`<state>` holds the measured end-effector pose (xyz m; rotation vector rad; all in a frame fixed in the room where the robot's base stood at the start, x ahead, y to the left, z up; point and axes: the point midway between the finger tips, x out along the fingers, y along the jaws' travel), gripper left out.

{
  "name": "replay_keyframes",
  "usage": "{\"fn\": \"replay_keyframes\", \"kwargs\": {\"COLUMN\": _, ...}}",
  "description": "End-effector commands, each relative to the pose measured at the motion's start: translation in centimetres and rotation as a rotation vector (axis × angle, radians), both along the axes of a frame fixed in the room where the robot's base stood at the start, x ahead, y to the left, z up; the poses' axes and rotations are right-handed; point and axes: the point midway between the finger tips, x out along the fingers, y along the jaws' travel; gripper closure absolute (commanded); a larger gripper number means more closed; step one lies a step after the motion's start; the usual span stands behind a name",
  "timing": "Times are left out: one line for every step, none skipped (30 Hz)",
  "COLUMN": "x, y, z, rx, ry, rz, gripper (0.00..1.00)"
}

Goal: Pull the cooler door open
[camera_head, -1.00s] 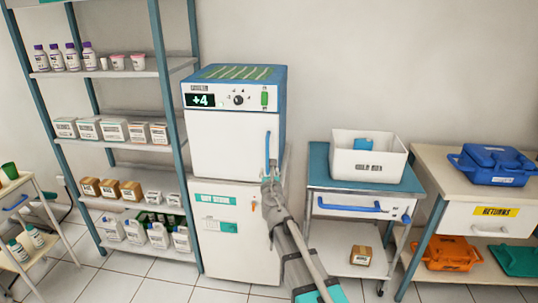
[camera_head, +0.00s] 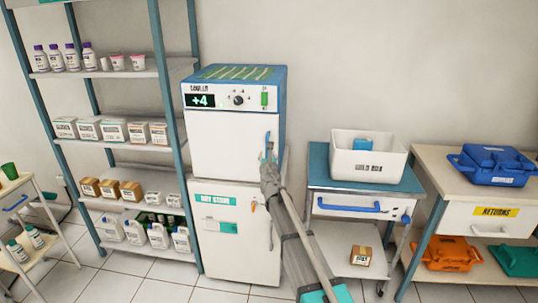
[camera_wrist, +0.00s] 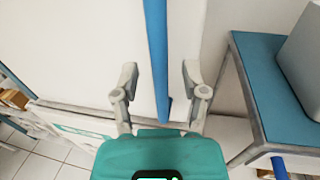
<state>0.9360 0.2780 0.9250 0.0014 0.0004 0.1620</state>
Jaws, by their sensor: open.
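The cooler (camera_head: 225,118) is a white box with a blue top and a "+4" display, standing on a white cabinet. Its white door (camera_head: 228,145) looks shut. The blue vertical door handle (camera_head: 268,144) is on the door's right side. My gripper (camera_head: 268,162) is at the handle's lower part and hides some of it. In the wrist view my gripper (camera_wrist: 160,82) is open, with one finger on each side of the blue handle (camera_wrist: 156,50). Neither finger visibly touches the handle.
The white cabinet (camera_head: 225,255) stands below the cooler. A blue-topped cart (camera_head: 318,165) with a white bin (camera_head: 368,160) stands close on the right. A shelf rack (camera_head: 120,145) stands on the left. Open floor lies in front.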

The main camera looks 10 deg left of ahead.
Motion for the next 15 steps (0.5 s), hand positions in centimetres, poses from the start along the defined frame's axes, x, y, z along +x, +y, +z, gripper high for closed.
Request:
{"fn": "replay_keyframes", "kwargs": {"x": 0.8, "y": 0.2, "z": 0.0, "rx": 0.000, "ry": 0.000, "rz": 0.000, "gripper": 0.43}}
{"fn": "replay_keyframes", "kwargs": {"x": 1.0, "y": 0.2, "z": 0.0, "rx": 0.000, "ry": 0.000, "rz": 0.000, "gripper": 0.43}}
{"fn": "replay_keyframes", "kwargs": {"x": 1.2, "y": 0.2, "z": 0.0, "rx": 0.000, "ry": 0.000, "rz": 0.000, "gripper": 0.43}}
{"fn": "replay_keyframes", "kwargs": {"x": 1.4, "y": 0.3, "z": 0.0, "rx": 0.000, "ry": 0.000, "rz": 0.000, "gripper": 0.43}}
{"fn": "replay_keyframes", "kwargs": {"x": 1.5, "y": 0.3, "z": 0.0, "rx": 0.000, "ry": 0.000, "rz": 0.000, "gripper": 0.43}}
{"fn": "replay_keyframes", "kwargs": {"x": 1.7, "y": 0.3, "z": 0.0, "rx": 0.000, "ry": 0.000, "rz": 0.000, "gripper": 0.43}}
{"fn": "replay_keyframes", "kwargs": {"x": 1.7, "y": 0.3, "z": 0.0, "rx": 0.000, "ry": 0.000, "rz": 0.000, "gripper": 0.43}}
{"fn": "replay_keyframes", "kwargs": {"x": 1.8, "y": 0.3, "z": 0.0, "rx": 0.000, "ry": 0.000, "rz": 0.000, "gripper": 0.43}}
{"fn": "replay_keyframes", "kwargs": {"x": 1.8, "y": 0.3, "z": 0.0, "rx": 0.000, "ry": 0.000, "rz": 0.000, "gripper": 0.43}}
{"fn": "replay_keyframes", "kwargs": {"x": 1.8, "y": 0.3, "z": 0.0, "rx": 0.000, "ry": 0.000, "rz": 0.000, "gripper": 0.43}}
{"fn": "replay_keyframes", "kwargs": {"x": 1.8, "y": 0.3, "z": 0.0, "rx": 0.000, "ry": 0.000, "rz": 0.000, "gripper": 0.43}}
{"fn": "replay_keyframes", "kwargs": {"x": 1.8, "y": 0.3, "z": 0.0, "rx": 0.000, "ry": 0.000, "rz": 0.000, "gripper": 0.43}}
{"fn": "replay_keyframes", "kwargs": {"x": 1.8, "y": 0.3, "z": 0.0, "rx": 0.000, "ry": 0.000, "rz": 0.000, "gripper": 0.43}}
{"fn": "replay_keyframes", "kwargs": {"x": 1.8, "y": 0.3, "z": 0.0, "rx": 0.000, "ry": 0.000, "rz": 0.000, "gripper": 0.43}}
{"fn": "replay_keyframes", "kwargs": {"x": 1.8, "y": 0.3, "z": 0.0, "rx": 0.000, "ry": 0.000, "rz": 0.000, "gripper": 0.43}}
